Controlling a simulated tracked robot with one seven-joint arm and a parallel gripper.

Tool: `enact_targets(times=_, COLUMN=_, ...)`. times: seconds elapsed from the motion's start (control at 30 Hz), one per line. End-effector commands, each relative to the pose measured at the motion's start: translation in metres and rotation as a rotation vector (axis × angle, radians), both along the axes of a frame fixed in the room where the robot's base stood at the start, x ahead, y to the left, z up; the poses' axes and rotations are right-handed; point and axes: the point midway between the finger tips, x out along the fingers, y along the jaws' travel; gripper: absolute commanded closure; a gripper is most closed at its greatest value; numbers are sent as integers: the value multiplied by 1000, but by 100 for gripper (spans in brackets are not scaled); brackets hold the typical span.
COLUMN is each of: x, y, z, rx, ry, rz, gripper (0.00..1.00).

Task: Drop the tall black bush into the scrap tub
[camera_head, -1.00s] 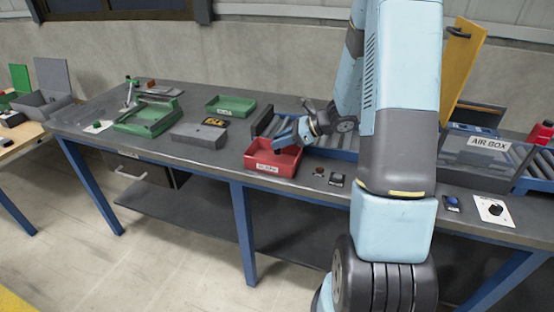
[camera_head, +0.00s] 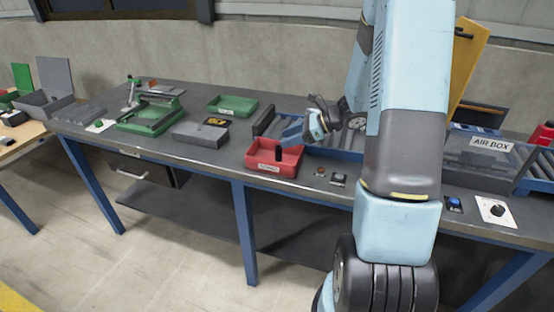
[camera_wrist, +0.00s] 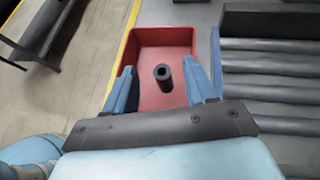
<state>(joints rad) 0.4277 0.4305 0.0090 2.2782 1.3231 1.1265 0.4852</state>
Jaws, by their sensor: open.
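The tall black bush (camera_wrist: 163,77) stands upright in the red scrap tub (camera_wrist: 172,38), its hollow top facing the wrist camera. In the head view the bush (camera_head: 278,155) shows as a short black post inside the red tub (camera_head: 262,167). My gripper (camera_wrist: 168,84) is open, with one blue finger on each side of the bush in the wrist view and a gap to both.
A roller conveyor (camera_wrist: 268,75) lies right of the tub. A grey box (camera_head: 200,134) and a green tray (camera_head: 232,106) stand to the left and behind. Small buttons (camera_head: 330,175) sit on the bench right of the tub. The bench's front edge is close to the tub.

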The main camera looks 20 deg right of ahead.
Motion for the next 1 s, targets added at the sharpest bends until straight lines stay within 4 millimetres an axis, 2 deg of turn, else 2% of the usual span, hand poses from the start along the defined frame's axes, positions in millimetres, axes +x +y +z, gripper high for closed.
enact_targets(times=0.2, x=-15, y=-38, z=22, rx=-2, ry=-4, rz=-3, gripper=44)
enact_targets(times=0.5, x=-32, y=-76, z=45, rx=-1, ry=-3, rz=1, gripper=44)
enact_targets(times=0.7, x=-37, y=-86, z=50, rx=-1, ry=0, rz=0, gripper=44)
enact_targets(times=1.0, x=-38, y=-86, z=52, rx=-5, ry=-3, rz=6, gripper=44)
